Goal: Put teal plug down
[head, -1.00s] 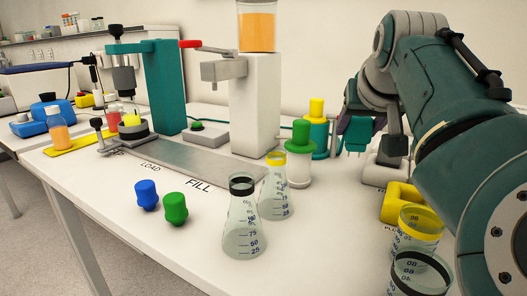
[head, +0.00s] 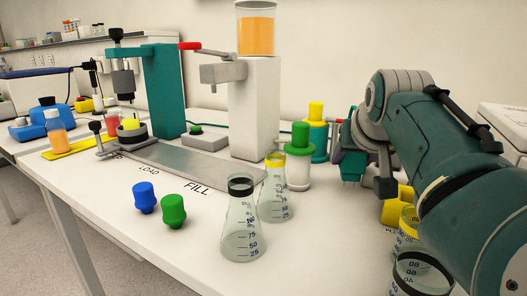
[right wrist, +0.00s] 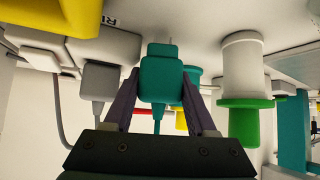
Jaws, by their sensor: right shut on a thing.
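The teal plug (head: 353,168) is in my right gripper (head: 356,158), right of the green-topped and yellow-topped bottles in the head view. In the right wrist view the teal plug (right wrist: 161,72) sits between the two dark fingers of the gripper (right wrist: 160,92), which is shut on it. Its prong end points at the white table surface, very close to it; I cannot tell whether it touches. A grey plug-like piece with a cord (right wrist: 110,77) is beside it. My left gripper is not in view.
A white bottle with a green top (head: 299,155) and a teal bottle with a yellow top (head: 317,130) stand close by. Flasks (head: 242,220) stand at the front. A yellow object (head: 393,208) is partly hidden by my right arm. Bare table lies in front of the plug.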

